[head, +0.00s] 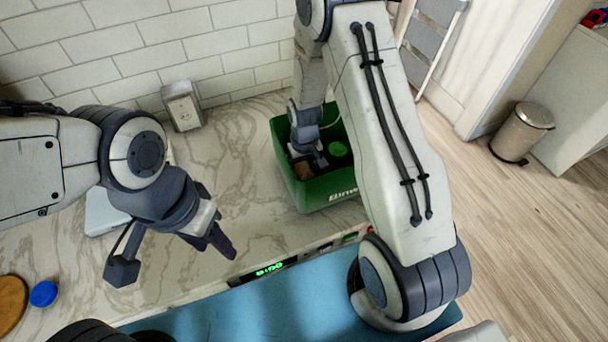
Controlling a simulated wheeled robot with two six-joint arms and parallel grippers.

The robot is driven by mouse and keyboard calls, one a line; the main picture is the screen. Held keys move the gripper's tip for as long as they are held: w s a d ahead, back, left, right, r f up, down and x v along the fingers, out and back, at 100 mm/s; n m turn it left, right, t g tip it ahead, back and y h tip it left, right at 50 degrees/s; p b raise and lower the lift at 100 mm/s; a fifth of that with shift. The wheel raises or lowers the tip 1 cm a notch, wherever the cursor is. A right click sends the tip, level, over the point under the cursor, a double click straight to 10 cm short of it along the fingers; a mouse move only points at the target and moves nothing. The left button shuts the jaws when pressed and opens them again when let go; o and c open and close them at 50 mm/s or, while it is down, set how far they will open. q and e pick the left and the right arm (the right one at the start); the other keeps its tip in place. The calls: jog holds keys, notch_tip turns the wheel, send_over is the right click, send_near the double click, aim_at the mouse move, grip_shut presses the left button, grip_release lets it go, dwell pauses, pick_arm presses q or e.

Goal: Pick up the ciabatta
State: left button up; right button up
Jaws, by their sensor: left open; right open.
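A small brown thing (303,170), which looks like the ciabatta, lies inside the green crate (318,196) on the marble counter, and is partly hidden by my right gripper and the crate wall. My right gripper (318,161) reaches down into the crate, open, right beside the brown thing. I cannot tell whether it touches it. My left gripper (222,246) is open and empty over the counter, in front and to the left of the crate.
A round green thing (338,148) is also in the crate. A blue lid (43,293) and a round brown board (9,304) are at the lower left. A small grey box (182,106) stands by the tiled wall. The counter between box and crate is clear.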

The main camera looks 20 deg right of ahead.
jog(key=c, duration=1.2)
jog(key=shift+o, duration=0.2)
